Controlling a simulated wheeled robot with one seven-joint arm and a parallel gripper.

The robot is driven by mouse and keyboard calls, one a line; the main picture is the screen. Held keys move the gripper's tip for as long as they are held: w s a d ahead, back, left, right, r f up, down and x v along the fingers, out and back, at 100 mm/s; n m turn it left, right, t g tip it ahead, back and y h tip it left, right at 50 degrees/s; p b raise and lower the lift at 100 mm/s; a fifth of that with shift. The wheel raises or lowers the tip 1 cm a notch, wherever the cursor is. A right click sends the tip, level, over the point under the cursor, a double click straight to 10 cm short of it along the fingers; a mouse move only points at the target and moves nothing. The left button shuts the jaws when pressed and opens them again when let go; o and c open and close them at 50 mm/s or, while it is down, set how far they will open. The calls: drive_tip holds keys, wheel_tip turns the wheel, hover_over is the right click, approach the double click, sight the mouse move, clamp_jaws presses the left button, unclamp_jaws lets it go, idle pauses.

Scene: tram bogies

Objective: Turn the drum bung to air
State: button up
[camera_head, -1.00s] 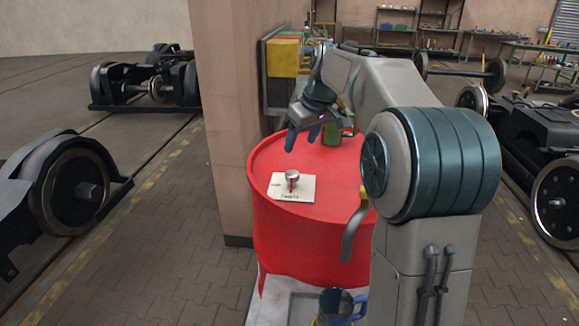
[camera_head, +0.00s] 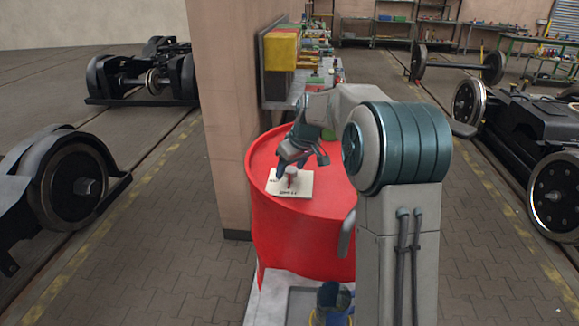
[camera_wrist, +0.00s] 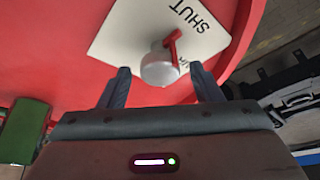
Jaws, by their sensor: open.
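The bung (camera_head: 291,171) is a small silver cap with a red pointer, standing on a white label plate (camera_head: 275,187) on top of the red drum (camera_head: 300,235). In the wrist view the bung (camera_wrist: 160,69) shows its red pointer (camera_wrist: 171,42) on the side of the printed word SHUT. A second word on the plate is mostly hidden behind the bung. My gripper (camera_wrist: 161,80) is open, with one finger to each side of the bung; I cannot tell whether either touches it. In the head view my gripper (camera_head: 302,168) is low over the plate.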

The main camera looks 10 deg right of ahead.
drive_tip(key=c, duration=1)
drive_tip(key=shift+a, duration=0.1)
drive_tip(key=shift+m, duration=0.4)
drive_tip(key=m+h+b, duration=0.1)
drive_tip(key=m, duration=0.2)
drive_tip(key=shift+a+t, duration=0.1)
drive_tip(key=shift+t, duration=0.2)
drive_tip(key=m+h+b, duration=0.1)
drive_tip(key=m+h, duration=0.1)
drive_tip(key=m, duration=0.3)
drive_tip(key=shift+a, duration=0.1)
drive_tip(key=m+h, duration=0.1)
drive_tip(key=m, duration=0.1)
drive_tip(key=m+g+h, duration=0.1)
drive_tip(key=m, duration=0.1)
drive_tip(key=shift+w+a+r+m, duration=0.1)
drive_tip(key=shift+m, duration=0.3)
drive_tip(key=m+g+h, duration=0.1)
drive_tip(key=m, duration=0.3)
drive_tip(key=shift+p, duration=0.4)
drive_tip(key=shift+a+m+g, duration=0.1)
drive_tip(key=shift+m+g, duration=0.2)
